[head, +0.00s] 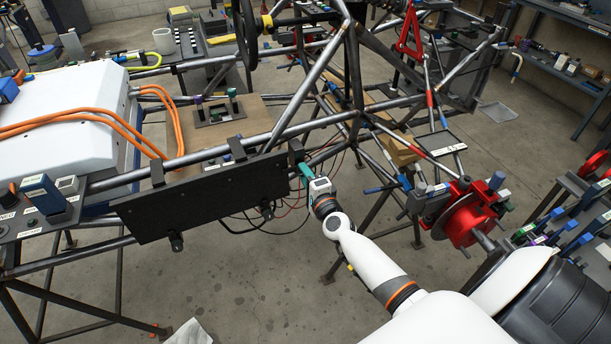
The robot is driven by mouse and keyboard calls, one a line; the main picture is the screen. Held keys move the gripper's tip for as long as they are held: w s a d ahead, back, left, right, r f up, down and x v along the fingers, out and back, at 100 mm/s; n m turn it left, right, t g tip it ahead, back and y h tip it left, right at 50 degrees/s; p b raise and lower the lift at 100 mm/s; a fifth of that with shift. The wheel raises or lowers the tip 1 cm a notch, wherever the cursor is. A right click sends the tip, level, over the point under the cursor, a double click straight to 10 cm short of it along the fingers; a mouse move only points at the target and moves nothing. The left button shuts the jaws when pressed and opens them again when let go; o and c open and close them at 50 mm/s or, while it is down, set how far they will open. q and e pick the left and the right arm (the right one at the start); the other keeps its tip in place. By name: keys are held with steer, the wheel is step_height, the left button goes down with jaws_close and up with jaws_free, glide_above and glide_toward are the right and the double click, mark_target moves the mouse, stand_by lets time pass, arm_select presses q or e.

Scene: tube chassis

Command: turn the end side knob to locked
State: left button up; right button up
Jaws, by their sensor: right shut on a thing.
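A long black panel (200,198) hangs on the steel tube frame, left of centre in the head view. A small dark knob (296,149) is at the panel's right end, partly hidden by my gripper. My right gripper (302,167), with teal at its fingers, reaches this end from the lower right and is shut on the end side knob. The knob's marks are too small to read, so I cannot tell its setting. My left gripper is not in view.
Tubes surround the panel, and loose cables hang near my wrist. A red brake disc assembly (466,214) stands right of my forearm. A white battery box (62,105) lies at left.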

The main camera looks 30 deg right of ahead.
steer(key=shift+f, duration=0.1)
steer(key=o, duration=1)
steer(key=shift+c, duration=0.2)
steer(key=s+a, duration=0.2)
steer(key=s, duration=1)
